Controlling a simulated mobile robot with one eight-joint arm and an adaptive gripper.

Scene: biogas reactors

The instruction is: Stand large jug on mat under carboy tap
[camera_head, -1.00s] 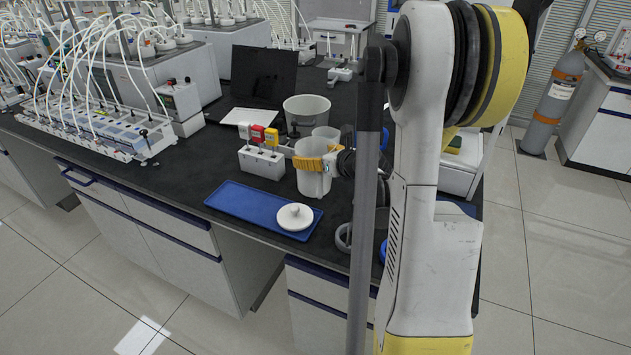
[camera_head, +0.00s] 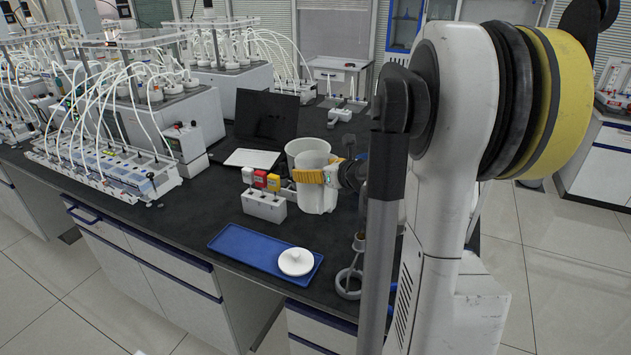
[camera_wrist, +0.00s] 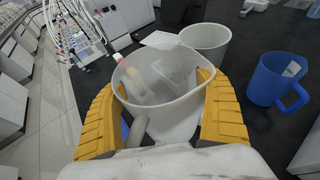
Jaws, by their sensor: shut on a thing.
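The large jug (camera_head: 316,200) is a pale, translucent open-topped vessel, upright in my gripper at the right of the bench. My gripper (camera_head: 312,176) has yellow ribbed fingers shut around the jug's sides. In the wrist view the jug (camera_wrist: 165,88) fills the middle, with a finger of my gripper (camera_wrist: 160,108) on each side and its handle towards me. I cannot tell whether its base touches the bench. I cannot make out the carboy tap or the mat for certain.
A white bucket (camera_head: 300,151) stands just behind the jug. A box with coloured tags (camera_head: 264,206) is to its left. A blue tray (camera_head: 240,244) with a white lid (camera_head: 296,262) lies in front. A blue mug (camera_wrist: 268,80) stands to the right. A laptop (camera_head: 265,118) is behind.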

